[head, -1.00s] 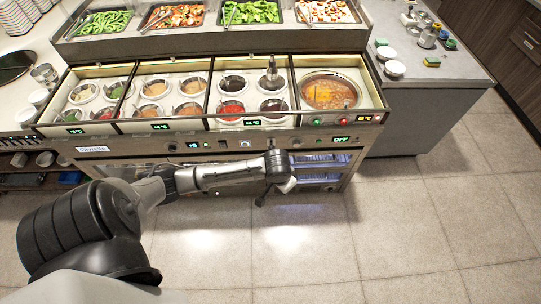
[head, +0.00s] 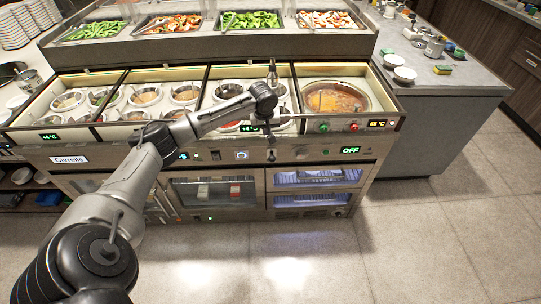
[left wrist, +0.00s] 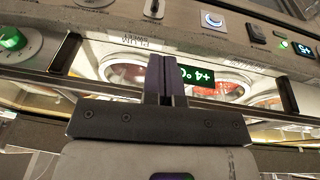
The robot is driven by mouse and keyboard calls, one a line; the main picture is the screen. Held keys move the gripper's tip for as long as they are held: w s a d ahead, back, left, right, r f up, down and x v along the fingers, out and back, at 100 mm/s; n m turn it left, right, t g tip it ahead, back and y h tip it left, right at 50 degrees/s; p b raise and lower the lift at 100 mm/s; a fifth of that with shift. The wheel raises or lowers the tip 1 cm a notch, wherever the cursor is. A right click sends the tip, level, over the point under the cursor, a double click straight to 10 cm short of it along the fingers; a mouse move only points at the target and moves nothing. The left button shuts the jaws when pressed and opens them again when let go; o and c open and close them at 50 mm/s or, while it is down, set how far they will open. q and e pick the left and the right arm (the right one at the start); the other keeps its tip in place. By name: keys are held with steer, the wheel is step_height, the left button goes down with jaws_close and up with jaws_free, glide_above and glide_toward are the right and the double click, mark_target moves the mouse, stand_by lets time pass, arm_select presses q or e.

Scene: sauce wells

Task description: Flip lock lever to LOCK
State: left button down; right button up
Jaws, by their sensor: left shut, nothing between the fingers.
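The lock lever (head: 272,155) is a small dark lever on the front panel of the counter, between the blue-lit button and a round knob. In the left wrist view the lever (left wrist: 154,8) shows at the top edge, beside a white label with small print; I cannot read its setting. My left gripper (head: 268,128) is over the front edge of the sauce wells, above the panel. Its fingers (left wrist: 166,75) are shut with nothing between them, and their tips look apart from the lever. My right gripper is in neither view.
Near the lever are a blue-lit button (head: 242,155), a round knob (head: 300,153) and an OFF display (head: 350,150). The sauce wells and a soup pot (head: 333,97) lie behind under a glass-edged frame. The floor in front is clear.

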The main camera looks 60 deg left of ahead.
arm_select(q)
steer(key=b, duration=0.5)
glide_toward(270, 157)
steer(key=f, duration=0.1)
steer(key=w+a+f, duration=0.1)
steer(key=f, duration=0.1)
steer(key=a+f, duration=0.1)
steer(key=f, duration=0.1)
steer(key=shift+w+a+f, duration=0.1)
steer(key=shift+w+f, duration=0.1)
steer(key=shift+w, duration=0.15)
steer(key=shift+w+d+f, duration=0.1)
steer(key=shift+d+f, duration=0.15)
steer(key=shift+f, duration=0.55)
